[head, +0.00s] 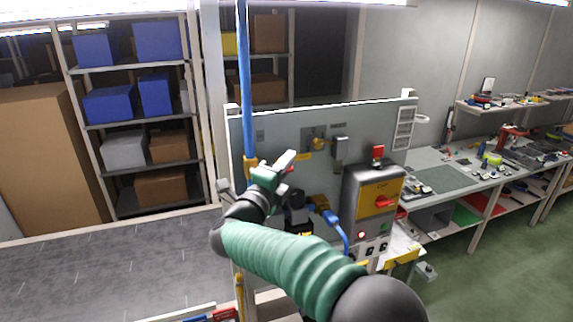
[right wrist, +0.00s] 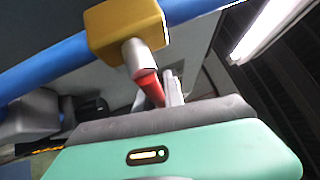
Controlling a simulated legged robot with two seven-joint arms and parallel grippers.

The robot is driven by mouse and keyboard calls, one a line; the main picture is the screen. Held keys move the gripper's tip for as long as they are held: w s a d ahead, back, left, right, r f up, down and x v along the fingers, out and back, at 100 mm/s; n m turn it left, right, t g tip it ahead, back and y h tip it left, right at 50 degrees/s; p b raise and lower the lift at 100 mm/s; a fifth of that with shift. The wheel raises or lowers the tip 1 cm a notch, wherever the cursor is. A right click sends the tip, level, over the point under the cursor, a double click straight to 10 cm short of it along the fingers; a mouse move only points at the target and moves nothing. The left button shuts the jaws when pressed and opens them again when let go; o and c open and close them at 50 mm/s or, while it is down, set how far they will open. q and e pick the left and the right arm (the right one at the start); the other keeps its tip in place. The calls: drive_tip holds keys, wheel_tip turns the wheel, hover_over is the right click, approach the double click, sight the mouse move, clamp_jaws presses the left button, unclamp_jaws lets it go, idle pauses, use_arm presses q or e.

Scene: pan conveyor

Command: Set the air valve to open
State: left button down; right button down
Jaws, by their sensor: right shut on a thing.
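The air valve is a yellow block (head: 250,162) on a vertical blue pipe (head: 244,80) at the left edge of the grey panel. In the right wrist view the yellow valve body (right wrist: 125,28) sits around the blue pipe, with a pale stem and a red handle (right wrist: 149,84) below it. The red handle slants away from the pipe towards my gripper's fingers. My right gripper (head: 284,162) is beside the valve and shut on the red handle. Its body hides part of the handle, and I cannot tell the handle's exact angle to the pipe. My left gripper is not in view.
A grey box with a yellow front (head: 380,192) and red switch stands right of my forearm. A yellow fitting (head: 320,143) and a blue-ended cable (head: 333,218) are on the panel (head: 300,125). A grey conveyor surface (head: 110,262) lies left. A workbench (head: 440,180) stands right.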

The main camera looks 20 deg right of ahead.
drive_tip(key=shift+f+n+b, duration=0.25)
drive_tip(key=shift+n+b, duration=0.05)
drive_tip(key=shift+b, duration=0.15)
wheel_tip(320, 180, up, 7)
drive_tip(key=n+t+y+b, duration=1.1)
drive_tip(key=n+t+b, duration=0.2)
drive_tip(key=n+b, duration=0.75)
hover_over(250, 169)
drive_tip(key=d, duration=0.3)
drive_tip(key=shift+w+d+r+p, duration=0.1)
drive_tip(key=shift+w+r+p, duration=0.1)
drive_tip(key=shift+p, duration=0.15)
drive_tip(key=n+y, duration=0.1)
drive_tip(key=a+n+y+b, duration=0.1)
drive_tip(key=n+y, duration=0.2)
drive_tip(key=n, duration=0.1)
drive_tip(key=shift+a+r+n+y, duration=0.25)
drive_tip(key=shift+a+y, duration=0.05)
drive_tip(key=shift+a, duration=0.05)
drive_tip(key=shift+a+r+n+g+y+b, duration=0.1)
drive_tip(key=shift+a+n+g+y+b, duration=0.15)
drive_tip(key=shift+n+y, duration=0.5)
drive_tip(key=shift+a+n+g+y+b, duration=0.1)
drive_tip(key=shift+a+n+g+y, duration=0.1)
drive_tip(key=shift+n+y, duration=0.6)
drive_tip(key=shift+a+r+n+g+y+b, duration=0.15)
drive_tip(key=shift+a+n+y+b, duration=0.1)
drive_tip(key=shift+n+y, duration=0.5)
drive_tip(key=shift+f, duration=0.1)
